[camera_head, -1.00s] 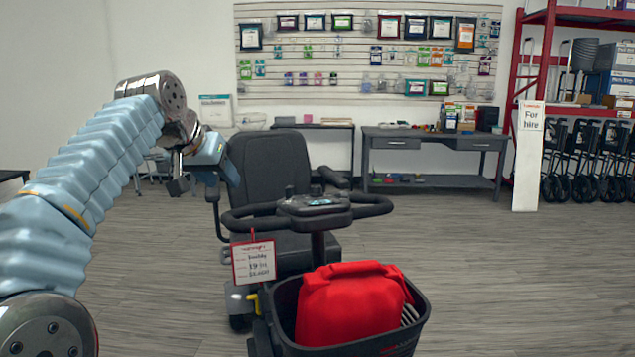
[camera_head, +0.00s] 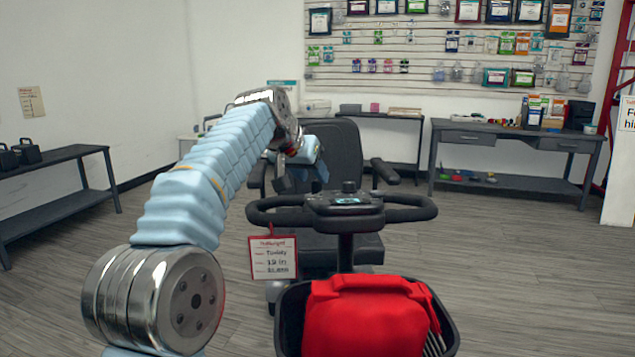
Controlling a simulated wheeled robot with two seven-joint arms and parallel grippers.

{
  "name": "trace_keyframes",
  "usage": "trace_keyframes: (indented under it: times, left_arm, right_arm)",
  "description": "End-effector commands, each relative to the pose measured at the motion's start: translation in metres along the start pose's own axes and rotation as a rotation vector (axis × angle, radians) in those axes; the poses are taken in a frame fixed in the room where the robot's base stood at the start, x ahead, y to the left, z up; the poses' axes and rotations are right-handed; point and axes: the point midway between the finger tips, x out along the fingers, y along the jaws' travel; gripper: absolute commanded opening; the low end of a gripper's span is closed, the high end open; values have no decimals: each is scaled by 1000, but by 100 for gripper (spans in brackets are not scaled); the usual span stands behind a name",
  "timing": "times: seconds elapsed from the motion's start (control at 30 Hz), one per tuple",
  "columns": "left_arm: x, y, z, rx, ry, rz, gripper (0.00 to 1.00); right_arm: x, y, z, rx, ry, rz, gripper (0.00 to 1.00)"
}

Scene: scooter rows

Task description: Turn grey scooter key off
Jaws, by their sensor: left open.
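The grey scooter (camera_head: 345,205) stands in front of me, its handlebar console facing me and its dark seat (camera_head: 337,150) behind. A small knob shows on top of the console; I cannot make out the key itself. A red bag (camera_head: 365,318) sits in the black front basket (camera_head: 447,318). A price tag (camera_head: 273,258) hangs from the left side of the handlebar. My left gripper (camera_head: 284,184) is open and empty, pointing down above the left handlebar and in front of the seat, apart from the console. My right gripper is not in view.
A dark bench (camera_head: 55,157) stands along the left wall. A grey desk (camera_head: 512,130) and a low table (camera_head: 395,117) stand at the back wall under a panel of hanging goods (camera_head: 455,50). The floor right of the scooter is clear.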

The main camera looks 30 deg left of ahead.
Motion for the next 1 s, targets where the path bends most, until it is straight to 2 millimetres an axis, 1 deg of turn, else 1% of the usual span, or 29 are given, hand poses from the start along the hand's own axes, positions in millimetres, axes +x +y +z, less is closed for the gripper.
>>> trace_keyframes:
  times: [0.03,0.1,0.2,0.33,0.57,0.6,0.67,0.8,0.87,1.0]
  left_arm:
    - [10,0,1,1,-3,-3,43]
    - [21,-1,0,0,-2,-3,43]
    - [31,0,0,0,-1,-1,43]
    - [37,0,0,1,0,-1,43]
    - [38,0,0,1,1,-1,43]
    - [37,0,0,1,1,-1,40]
    - [37,0,0,1,1,-1,30]
    - [37,0,0,1,1,-1,9]
    - [37,0,0,1,1,-1,0]
    - [37,0,0,0,1,-1,0]
  right_arm:
    - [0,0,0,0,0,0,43]
    - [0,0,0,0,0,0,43]
    - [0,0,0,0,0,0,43]
    - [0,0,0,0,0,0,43]
    - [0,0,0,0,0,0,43]
    - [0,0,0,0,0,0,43]
    - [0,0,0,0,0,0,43]
    - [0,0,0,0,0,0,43]
    - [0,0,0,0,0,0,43]
    - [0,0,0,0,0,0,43]
